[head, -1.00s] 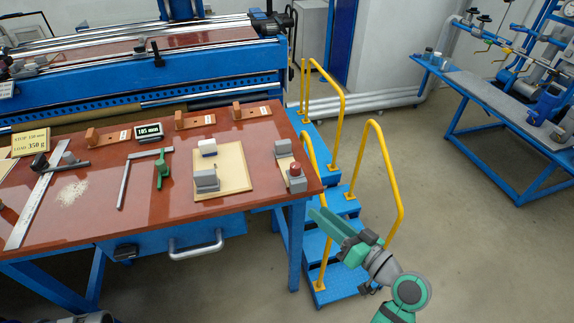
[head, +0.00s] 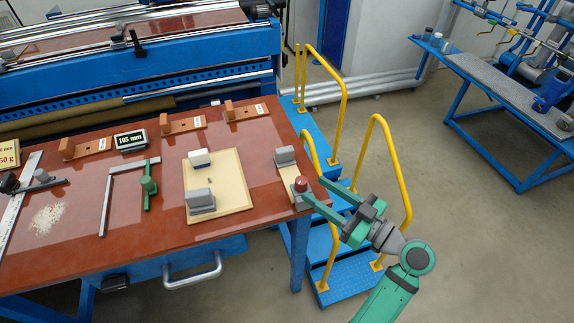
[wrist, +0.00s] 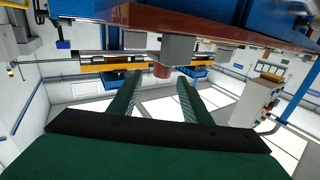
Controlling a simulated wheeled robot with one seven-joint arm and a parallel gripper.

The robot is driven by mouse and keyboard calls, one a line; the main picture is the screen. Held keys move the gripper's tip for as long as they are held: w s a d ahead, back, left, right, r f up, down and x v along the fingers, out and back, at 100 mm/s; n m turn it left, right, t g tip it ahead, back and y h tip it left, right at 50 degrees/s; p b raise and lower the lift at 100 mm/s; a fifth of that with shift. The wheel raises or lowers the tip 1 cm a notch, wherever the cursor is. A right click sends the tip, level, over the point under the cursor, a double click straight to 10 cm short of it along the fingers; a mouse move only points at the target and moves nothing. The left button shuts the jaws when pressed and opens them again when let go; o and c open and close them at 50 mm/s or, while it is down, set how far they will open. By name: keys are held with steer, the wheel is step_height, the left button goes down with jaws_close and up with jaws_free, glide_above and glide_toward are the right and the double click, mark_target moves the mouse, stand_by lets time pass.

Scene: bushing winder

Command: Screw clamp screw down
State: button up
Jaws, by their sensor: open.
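A small red knob (head: 301,183) sits on a grey block at the right front corner of the red-brown table (head: 150,236); it looks like the clamp screw's head. In the wrist view the red knob (wrist: 162,71) shows beyond the fingertips, roughly between them, beside a grey block (wrist: 179,49). My green gripper (head: 316,190) is open and empty. It reaches in from the right at the table corner, with its fingertips close to the knob. Whether a finger touches the knob I cannot tell. The screw's thread is hidden.
A beige board (head: 232,170) with two grey-topped blocks lies left of the knob. A green clamp-like tool (head: 148,186) and a grey L-shaped bar (head: 108,198) lie farther left. Yellow handrails (head: 387,150) and blue steps (head: 345,275) stand close behind and below my gripper.

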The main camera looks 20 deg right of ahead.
mark_target(298, 177)
steer(key=x, duration=0.9)
steer(key=shift+s+a+r, duration=0.1)
steer(key=shift+s+a, duration=0.05)
steer(key=shift+a, duration=0.25)
steer(key=shift+w, duration=0.45)
steer(key=shift+w, duration=0.1)
steer(key=shift+c, duration=1.1)
steer(key=shift+d, duration=0.2)
steer(key=c, duration=0.8)
steer(key=shift+d, duration=0.1)
